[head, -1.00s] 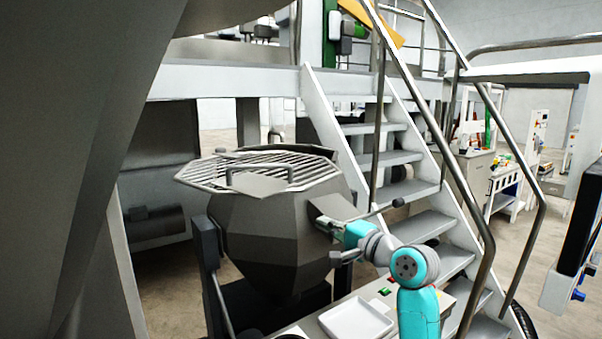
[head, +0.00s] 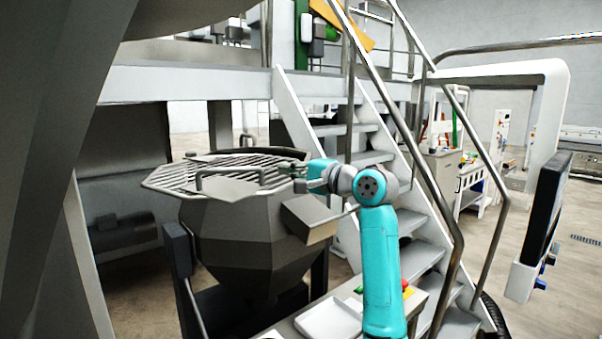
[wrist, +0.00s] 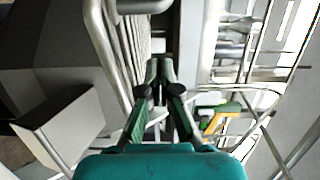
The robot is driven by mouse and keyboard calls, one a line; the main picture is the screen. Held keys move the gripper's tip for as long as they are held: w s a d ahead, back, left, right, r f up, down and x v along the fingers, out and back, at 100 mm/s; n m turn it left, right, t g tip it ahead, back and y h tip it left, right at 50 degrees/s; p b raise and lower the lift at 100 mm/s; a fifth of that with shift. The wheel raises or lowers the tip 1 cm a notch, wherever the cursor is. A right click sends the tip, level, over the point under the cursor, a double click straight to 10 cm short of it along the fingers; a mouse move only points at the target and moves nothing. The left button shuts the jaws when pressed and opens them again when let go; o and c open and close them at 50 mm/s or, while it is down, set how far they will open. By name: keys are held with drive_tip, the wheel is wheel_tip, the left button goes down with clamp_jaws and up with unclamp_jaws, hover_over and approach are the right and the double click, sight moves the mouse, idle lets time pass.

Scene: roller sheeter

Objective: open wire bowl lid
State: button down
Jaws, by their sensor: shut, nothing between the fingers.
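The wire lid (head: 170,177) is a flat grid of grey bars lying over the top of the grey faceted bowl (head: 225,240). It looks closed. A bent bar handle (head: 228,172) stands up from its near side. My gripper (head: 290,171) is shut and empty at the right edge of the lid, about level with it. In the wrist view, my gripper's fingers (wrist: 158,66) meet just right of the lid's bars (wrist: 128,45). I cannot tell whether the fingers touch the lid. The bowl (wrist: 45,75) shows at the left there.
A grey box (head: 312,218) juts from the bowl's right side, below my gripper; it also shows in the wrist view (wrist: 62,122). A white tray (head: 328,319) lies below. Stairs with metal handrails (head: 440,190) stand close behind and right of my arm.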

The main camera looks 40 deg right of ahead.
sight(272, 186)
drive_tip(key=shift+x, duration=1.25)
drive_tip(key=shift+w+a, duration=0.25)
drive_tip(key=shift+w, duration=0.05)
drive_tip(key=shift+s+a, duration=0.55)
drive_tip(key=shift+a, duration=0.2)
drive_tip(key=shift+s+a, duration=0.55)
drive_tip(key=shift+a, duration=0.2)
drive_tip(key=a, duration=1.7)
drive_tip(key=shift+w+a, duration=0.25)
drive_tip(key=shift+w, duration=0.25)
